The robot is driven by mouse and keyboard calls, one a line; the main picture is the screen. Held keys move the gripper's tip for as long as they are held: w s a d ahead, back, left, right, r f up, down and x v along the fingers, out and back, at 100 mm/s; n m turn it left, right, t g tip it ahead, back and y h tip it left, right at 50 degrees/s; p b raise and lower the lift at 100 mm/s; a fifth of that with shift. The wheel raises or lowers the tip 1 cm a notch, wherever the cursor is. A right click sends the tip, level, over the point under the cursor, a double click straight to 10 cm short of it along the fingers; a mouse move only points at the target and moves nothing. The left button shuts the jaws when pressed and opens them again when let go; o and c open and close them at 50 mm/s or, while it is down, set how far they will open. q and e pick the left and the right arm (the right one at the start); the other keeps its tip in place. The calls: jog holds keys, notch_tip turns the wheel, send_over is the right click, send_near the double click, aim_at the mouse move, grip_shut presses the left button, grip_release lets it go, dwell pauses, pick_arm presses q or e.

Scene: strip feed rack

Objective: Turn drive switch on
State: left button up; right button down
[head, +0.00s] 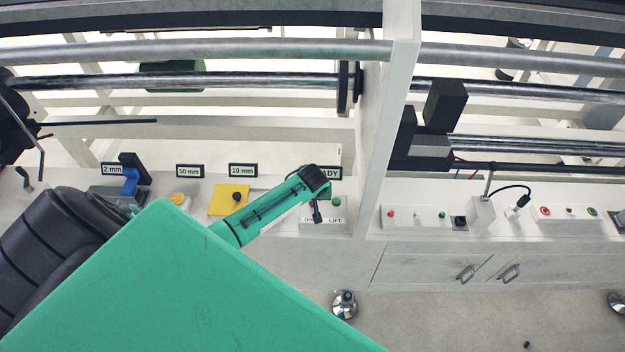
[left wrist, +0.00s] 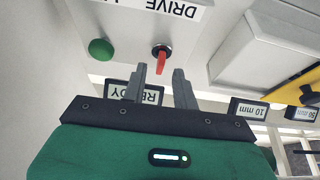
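The drive switch is a red lever on a round dark mount; in the left wrist view the lever (left wrist: 161,60) sits below the upside-down DRIVE label (left wrist: 172,8) and points down the picture, near upright. My left gripper (left wrist: 160,72) is open and empty, its two grey fingers apart, with the lever's end showing between the fingertips. I cannot tell whether they touch it. In the head view my left gripper (head: 317,214) hangs over the white control box (head: 343,213) and hides most of the switch. My right gripper is not in view.
A green button (left wrist: 101,49) is beside the switch, on the same box; it also shows in the head view (head: 337,201). A READY sign (head: 333,173) stands behind the box. A yellow plate (head: 224,208) with a black knob lies to the left, and a white post (head: 385,130) rises to the right.

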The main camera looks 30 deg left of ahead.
pick_arm(q)
jog(key=b+v, duration=0.1)
jog(key=v, duration=1.1)
jog(key=shift+b, duration=0.3)
jog(key=shift+f, duration=0.1)
